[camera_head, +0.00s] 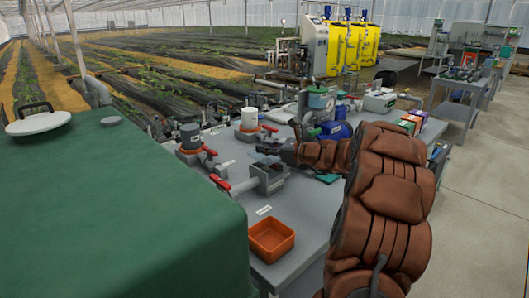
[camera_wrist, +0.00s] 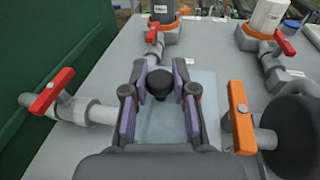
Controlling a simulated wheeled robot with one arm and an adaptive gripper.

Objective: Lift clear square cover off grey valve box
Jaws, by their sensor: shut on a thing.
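My gripper (camera_head: 275,149) is over the grey valve box (camera_head: 271,184) in the middle of the bench. In the wrist view, the purple-grey fingers of my gripper (camera_wrist: 160,88) are shut on a round black knob (camera_wrist: 160,82). The knob belongs to the clear square cover (camera_wrist: 163,124), a pale see-through plate below the fingers. The box stands between two pipes with valve handles, one red and one orange in the wrist view. The gap between cover and box is too small to judge. The gripper hides part of the cover.
A red-handled valve (camera_wrist: 50,92) is close on the left, and an orange handle (camera_wrist: 241,117) on the right. An orange tray (camera_head: 270,240) sits at the bench's front. A green tank (camera_head: 120,215) fills the left. White and dark canisters stand behind on the bench (camera_head: 310,215).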

